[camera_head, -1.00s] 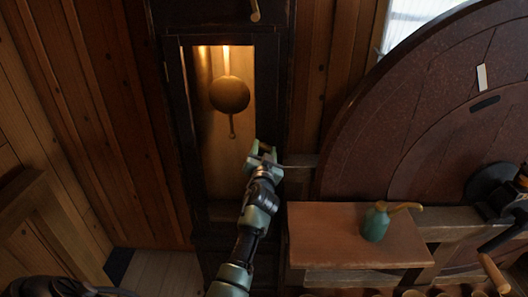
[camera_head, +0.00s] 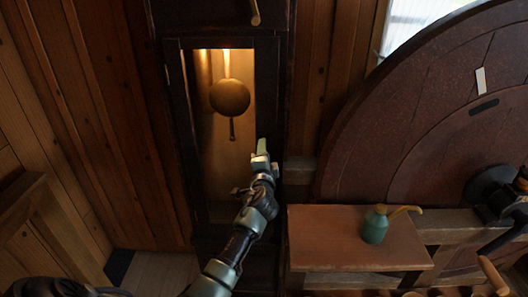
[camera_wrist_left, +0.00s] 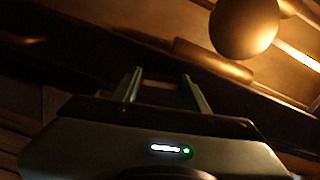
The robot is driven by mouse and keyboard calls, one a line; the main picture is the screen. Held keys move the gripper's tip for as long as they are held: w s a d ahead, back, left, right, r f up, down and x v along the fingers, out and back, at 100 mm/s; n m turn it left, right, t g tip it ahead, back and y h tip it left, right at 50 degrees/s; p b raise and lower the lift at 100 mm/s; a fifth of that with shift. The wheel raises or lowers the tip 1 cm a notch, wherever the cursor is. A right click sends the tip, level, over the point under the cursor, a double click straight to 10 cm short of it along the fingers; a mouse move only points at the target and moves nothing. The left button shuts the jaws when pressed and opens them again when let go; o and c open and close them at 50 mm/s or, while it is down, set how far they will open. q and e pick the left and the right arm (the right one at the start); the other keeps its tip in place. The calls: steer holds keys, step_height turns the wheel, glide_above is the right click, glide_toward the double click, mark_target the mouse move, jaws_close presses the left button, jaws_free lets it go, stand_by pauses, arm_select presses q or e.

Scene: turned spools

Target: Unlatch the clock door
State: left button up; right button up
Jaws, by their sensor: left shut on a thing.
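The tall dark clock case has a narrow door (camera_head: 267,90) with a dark frame and a lit opening. The door looks closed against the case. The round pendulum bob (camera_head: 230,97) hangs inside; it also shows in the left wrist view (camera_wrist_left: 245,25). My left gripper (camera_head: 262,150) is at the right side of the door frame, below the bob, and is shut on the latch. The grip itself is hard to see. In the left wrist view its two fingers (camera_wrist_left: 162,88) reach toward the dark frame, near a short brownish bar (camera_wrist_left: 212,60) that may be the latch. My right gripper is out of view.
A small wooden shelf (camera_head: 330,245) with a green oil can (camera_head: 375,225) stands right of the clock. A large dark wooden wheel (camera_head: 420,130) and a black crank (camera_head: 490,188) fill the right. A yellowish peg (camera_head: 255,12) sits higher on the clock.

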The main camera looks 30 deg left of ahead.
arm_select(q)
steer(key=shift+m, duration=1.1)
steer(key=o, duration=1.4)
steer(key=shift+s+d, duration=0.1)
steer(key=v, duration=0.7)
steer(key=shift+s+d+b, duration=0.15)
steer(key=shift+s+b, duration=0.15)
steer(key=shift+b, duration=0.1)
